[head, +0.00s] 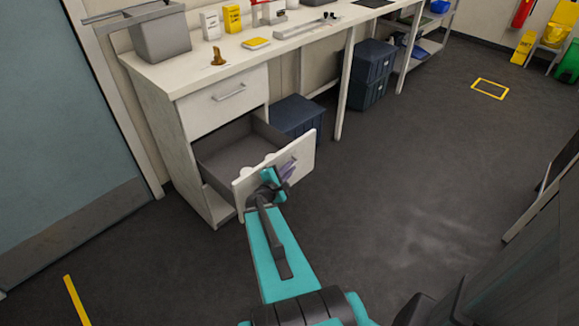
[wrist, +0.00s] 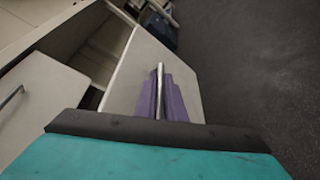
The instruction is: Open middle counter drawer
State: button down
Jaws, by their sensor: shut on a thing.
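The lower counter drawer (head: 303,152) stands pulled well out of the white cabinet, with its grey inside in view. It also shows in the wrist view (wrist: 127,82). My gripper (head: 285,172) is at its front, with purple fingers (wrist: 172,101) shut around the metal bar handle (wrist: 160,78). The drawer above (head: 215,98) is closed, with its own bar handle. In the head view my wrist hides part of the open drawer's front. Two small round white things show at the open drawer's front edge.
The white counter top (head: 165,80) holds a grey bin (head: 160,38), small boxes and a brown item. Dark blue crates (head: 296,115) stand under the counter, right of the drawer. A blue-grey door (head: 50,120) is at left.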

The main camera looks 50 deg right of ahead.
jog(key=shift+w+a+f, duration=0.2)
jog(key=shift+a, duration=0.05)
jog(key=c, duration=2.1)
grip_release()
jog(key=shift+r, duration=0.1)
jog(key=shift+d, duration=0.1)
jog(key=shift+s, duration=0.1)
jog(key=shift+p+v, duration=5.95)
jog(key=shift+v, duration=0.95)
